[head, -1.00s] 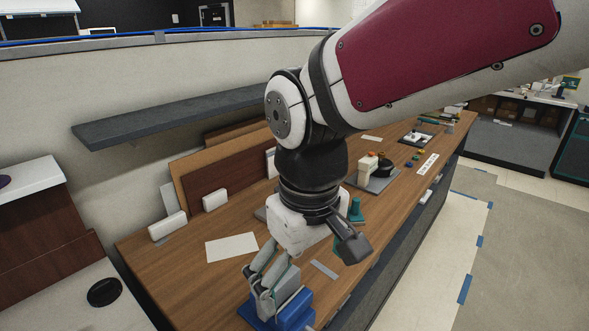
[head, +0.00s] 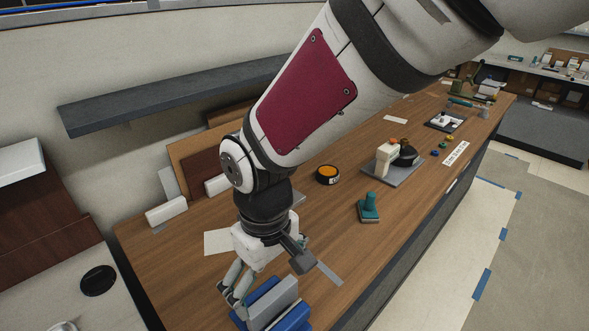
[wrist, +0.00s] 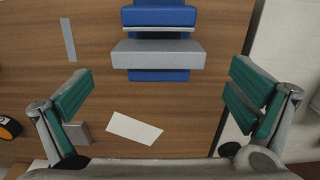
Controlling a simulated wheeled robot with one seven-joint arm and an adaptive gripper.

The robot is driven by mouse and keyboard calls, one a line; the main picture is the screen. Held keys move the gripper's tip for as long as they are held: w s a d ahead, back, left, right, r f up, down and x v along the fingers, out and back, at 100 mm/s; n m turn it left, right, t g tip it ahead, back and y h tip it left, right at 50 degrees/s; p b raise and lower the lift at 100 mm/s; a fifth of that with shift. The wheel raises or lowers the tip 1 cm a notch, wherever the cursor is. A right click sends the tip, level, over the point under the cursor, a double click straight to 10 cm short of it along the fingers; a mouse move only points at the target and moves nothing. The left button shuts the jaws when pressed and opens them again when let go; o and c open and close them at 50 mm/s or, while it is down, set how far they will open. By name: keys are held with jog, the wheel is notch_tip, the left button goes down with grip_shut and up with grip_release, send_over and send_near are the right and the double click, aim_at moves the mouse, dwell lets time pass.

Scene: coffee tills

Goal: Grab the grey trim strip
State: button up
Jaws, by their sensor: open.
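A thin flat grey strip (head: 329,272) lies on the wooden counter, right of my gripper; it also shows at upper left in the wrist view (wrist: 68,39). A thicker grey bar (wrist: 157,53) sits across a blue holder (wrist: 160,16); both show at the bottom of the head view. I cannot tell for certain which grey piece is the trim strip. My gripper (wrist: 162,70) is open and empty, its teal-padded fingers wide apart, with the grey bar ahead between them in the wrist view. In the head view my gripper (head: 232,291) points down beside the holder, which partly hides behind nothing.
A white paper (head: 217,242) lies behind my gripper. An orange-topped black puck (head: 328,174), a green stamp-like tool (head: 369,207) and a grey plate with a device (head: 394,170) stand further right. A dark shelf (head: 170,95) runs along the wall.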

aim_at(272, 296)
jog(key=shift+w+f, duration=0.15)
jog(key=shift+f, duration=2.95)
jog(key=c, duration=0.9)
